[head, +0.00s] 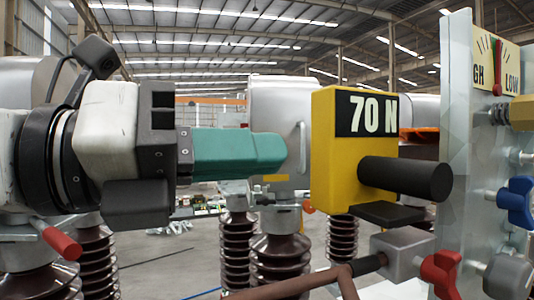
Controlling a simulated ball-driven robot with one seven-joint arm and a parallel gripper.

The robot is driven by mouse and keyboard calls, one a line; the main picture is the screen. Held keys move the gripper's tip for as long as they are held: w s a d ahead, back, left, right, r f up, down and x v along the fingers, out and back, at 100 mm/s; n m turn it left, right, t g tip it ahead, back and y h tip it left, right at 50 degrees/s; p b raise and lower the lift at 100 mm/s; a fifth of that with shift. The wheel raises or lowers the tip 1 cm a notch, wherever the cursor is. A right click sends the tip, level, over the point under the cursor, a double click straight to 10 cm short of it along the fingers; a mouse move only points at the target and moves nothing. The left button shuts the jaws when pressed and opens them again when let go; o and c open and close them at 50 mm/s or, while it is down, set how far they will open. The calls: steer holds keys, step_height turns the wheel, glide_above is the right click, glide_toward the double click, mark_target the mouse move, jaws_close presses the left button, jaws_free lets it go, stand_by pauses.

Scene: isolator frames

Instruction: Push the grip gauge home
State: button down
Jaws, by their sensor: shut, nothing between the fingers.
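The grip gauge (337,185) is a yellow block marked "70 N" on a black plate, in the middle right of the head view. A thick black round handle sticks out from it towards the right, and a flat black piece shows below the handle. My gripper (270,152) points right from the left side, its teal fingers shut and empty. In the picture its tips end a short gap left of the yellow block, apart from it. How the gauge is carried, and its depth from the tips, I cannot tell.
A grey upright panel (457,150) stands at the right, with a HIGH/LOW dial (496,62), a blue knob (517,203) and a red knob (440,274). A brown bar (300,285) crosses the bottom. Ribbed insulators (238,238) and grey metal housings stand behind.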

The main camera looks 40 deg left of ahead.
steer(key=b+v, duration=0.3)
steer(key=v, duration=0.7)
stand_by(0.3)
